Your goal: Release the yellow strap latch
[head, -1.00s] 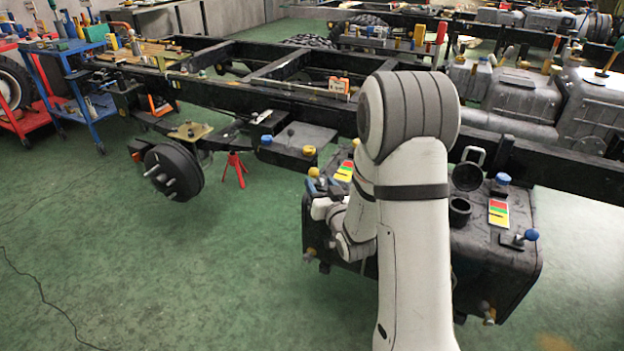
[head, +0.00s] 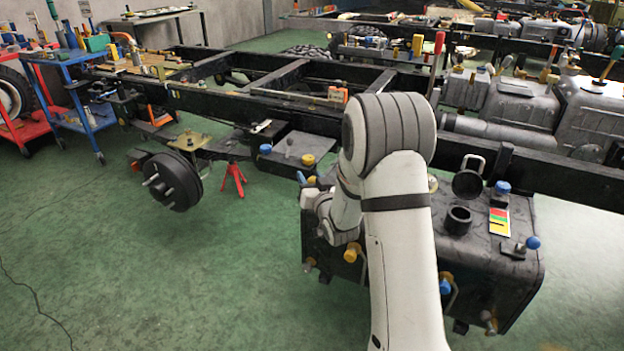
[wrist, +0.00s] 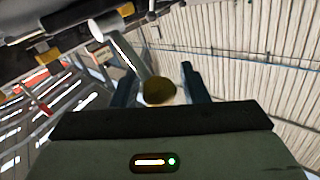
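The yellow strap latch (head: 350,255) shows as a yellow knob on a short lever at the front of the black tank (head: 500,275), just below my pale wrist links. In the wrist view, a dull yellow knob (wrist: 159,91) sits at the end of a pale metal lever, between the two dark fingers of my gripper (wrist: 160,82). The fingers stand apart, with a gap visible on each side of the knob. Whether either finger touches it cannot be told. In the head view my gripper's fingers are hidden by my arm.
A blue-knobbed lever (head: 445,286) is on the tank front, right of my arm. A blue knob (head: 532,242) and an open filler neck (head: 458,219) are on the tank top. The black chassis rail (head: 270,104) runs behind.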

